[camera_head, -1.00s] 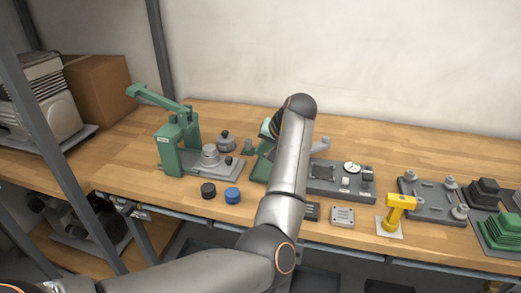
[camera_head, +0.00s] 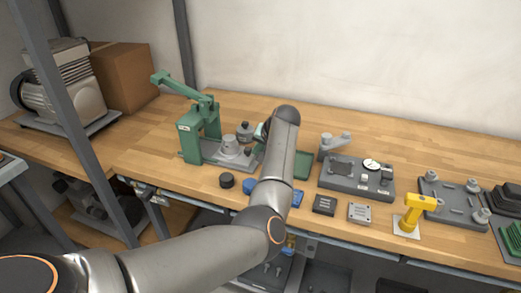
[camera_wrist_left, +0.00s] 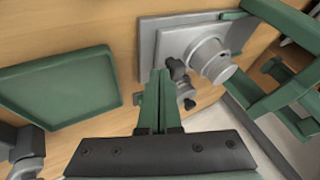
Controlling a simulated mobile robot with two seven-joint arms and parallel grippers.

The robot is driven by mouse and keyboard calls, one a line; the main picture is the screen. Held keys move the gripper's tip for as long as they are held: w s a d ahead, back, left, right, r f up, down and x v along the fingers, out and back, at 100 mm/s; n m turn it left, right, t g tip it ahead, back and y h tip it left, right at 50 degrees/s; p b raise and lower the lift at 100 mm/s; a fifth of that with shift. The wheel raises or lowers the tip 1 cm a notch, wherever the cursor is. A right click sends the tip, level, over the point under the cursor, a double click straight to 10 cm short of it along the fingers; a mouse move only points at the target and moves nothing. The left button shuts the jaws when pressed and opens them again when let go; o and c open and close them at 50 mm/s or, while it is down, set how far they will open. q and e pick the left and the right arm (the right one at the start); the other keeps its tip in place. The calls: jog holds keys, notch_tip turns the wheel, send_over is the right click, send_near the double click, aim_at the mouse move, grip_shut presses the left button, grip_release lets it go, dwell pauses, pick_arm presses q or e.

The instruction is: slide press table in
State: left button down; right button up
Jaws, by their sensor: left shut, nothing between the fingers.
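The green press (camera_head: 192,138) stands on the bench at the left, with its lever raised to the upper left. Its grey press table (camera_head: 213,152) carries a grey cylinder and reaches out to the right of the frame. In the left wrist view the table (camera_wrist_left: 150,40) and cylinder (camera_wrist_left: 208,58) lie just beyond my fingertips. My left gripper (camera_wrist_left: 160,75) is shut and empty, its green fingers together beside a small dark-knobbed part (camera_wrist_left: 178,70). I cannot tell whether they touch. In the head view my forearm mostly hides this gripper (camera_head: 261,132).
A green tray (camera_head: 303,165) lies right of my forearm. A grey fixture with a gauge (camera_head: 355,180), a yellow tool (camera_head: 410,215) and a grey plate (camera_head: 440,200) stand farther right. Black (camera_head: 227,181) and blue caps sit at the front edge. A shelf post (camera_head: 85,150) rises at left.

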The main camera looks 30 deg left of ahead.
aim_at(224, 140)
pick_arm(q)
jog(key=a+p, duration=0.1)
jog(key=a, duration=0.1)
jog(key=s+a+p, duration=0.1)
jog(key=a+p, duration=0.1)
jog(key=a, duration=0.1)
jog(key=shift+s+a+r+p, duration=0.25)
jog(key=shift+a+r+p, duration=0.1)
jog(key=shift+r+p, duration=0.05)
jog(key=a, duration=0.1)
jog(key=a+p, duration=0.1)
jog(key=a, duration=0.1)
jog(key=s+a, duration=0.1)
jog(key=a, duration=0.1)
jog(key=shift+f, duration=0.3)
jog(key=shift+s+a, duration=0.15)
jog(key=shift+a, duration=0.15)
pick_arm(e)
notch_tip(224, 140, up, 5)
jog(key=shift+d, duration=0.1)
jog(key=shift+r, duration=0.1)
